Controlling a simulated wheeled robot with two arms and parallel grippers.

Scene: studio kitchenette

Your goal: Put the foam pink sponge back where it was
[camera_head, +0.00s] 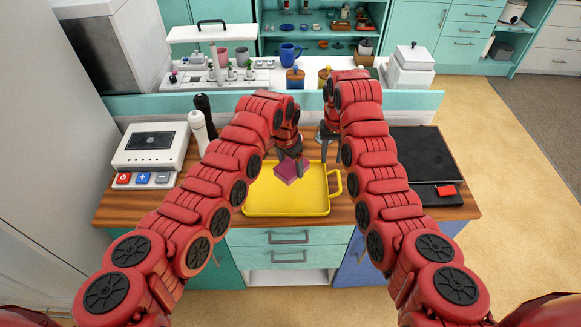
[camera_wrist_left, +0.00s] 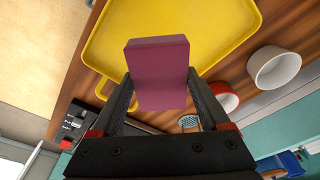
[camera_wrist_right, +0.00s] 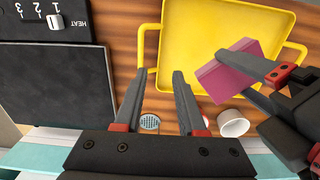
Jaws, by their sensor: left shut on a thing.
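The pink sponge (camera_head: 291,169) is a flat magenta block. My left gripper (camera_head: 290,158) is shut on it and holds it over the yellow tray (camera_head: 260,205). The left wrist view shows the sponge (camera_wrist_left: 158,70) between the two fingers, with its far end sticking out past the tips. The right wrist view shows the sponge (camera_wrist_right: 228,70) in front of the tray floor (camera_wrist_right: 195,25); whether it touches the tray I cannot tell. My right gripper (camera_wrist_right: 162,75) is open and empty, near the tray's handle side and over the wooden counter.
A black cooktop (camera_head: 421,155) lies on the right of the counter, and a white scale-like appliance (camera_head: 151,146) stands on the left. Dark (camera_head: 204,110) and white (camera_head: 197,128) bottles stand beside it. A white cup (camera_wrist_left: 273,67) and a red-and-white bowl (camera_wrist_left: 224,97) sit behind the tray.

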